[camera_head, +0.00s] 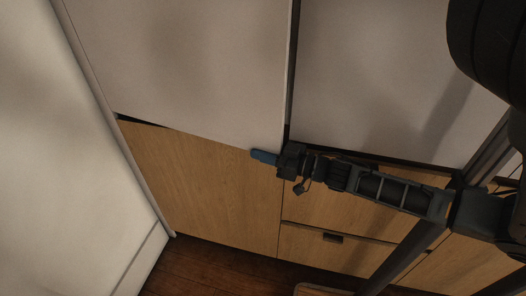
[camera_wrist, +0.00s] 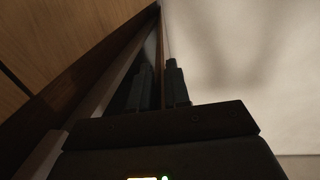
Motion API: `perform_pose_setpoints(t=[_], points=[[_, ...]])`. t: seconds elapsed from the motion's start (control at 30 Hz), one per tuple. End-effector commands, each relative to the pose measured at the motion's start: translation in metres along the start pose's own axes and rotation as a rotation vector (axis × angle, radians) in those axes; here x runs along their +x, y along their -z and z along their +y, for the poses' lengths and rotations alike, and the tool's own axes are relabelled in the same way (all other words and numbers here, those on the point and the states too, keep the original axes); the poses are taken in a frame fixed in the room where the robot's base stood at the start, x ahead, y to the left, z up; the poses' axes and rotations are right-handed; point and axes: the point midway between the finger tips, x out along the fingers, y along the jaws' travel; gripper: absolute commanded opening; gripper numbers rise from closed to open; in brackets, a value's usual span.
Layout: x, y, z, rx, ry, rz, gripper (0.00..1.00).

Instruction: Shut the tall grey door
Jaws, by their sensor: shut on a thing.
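The tall grey door (camera_head: 190,65) appears to be the pale panel at the upper middle of the head view, above wooden fronts. A dark wedge shows under its lower left corner, and a dark strip runs along its right edge, so it looks slightly ajar. My gripper (camera_head: 264,157), with a blue finger showing, is at its lower right corner. In the wrist view, the pale door face (camera_wrist: 240,70) fills the right side. There, my gripper's fingers (camera_wrist: 162,88) sit either side of its edge, shut on it. The exact contact is dark.
A large pale panel (camera_head: 60,160) stands at the left. Another pale panel (camera_head: 375,75) is right of the door. A wooden front (camera_head: 205,190) and drawers (camera_head: 330,250) lie below, over dark wooden floor (camera_head: 215,265). The floor shows only at the bottom.

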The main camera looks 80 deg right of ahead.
Motion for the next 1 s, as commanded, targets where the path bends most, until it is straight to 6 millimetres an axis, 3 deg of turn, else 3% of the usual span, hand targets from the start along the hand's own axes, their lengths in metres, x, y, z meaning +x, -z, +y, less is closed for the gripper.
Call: perform_pose_setpoints(t=[0.4, 0.43, 0.63, 0.87, 1.0], points=[[0.001, -0.001, -0.001, 0.001, 0.005, -0.002, 0.0], [0.001, -0.001, -0.001, 0.001, 0.005, -0.002, 0.18], [0.001, -0.001, -0.001, 0.001, 0.005, -0.002, 0.37], [0.0, -0.001, 0.0, 0.001, 0.005, -0.001, 0.37], [-0.011, -0.002, 0.001, 0.0, 0.003, -0.003, 0.37]])
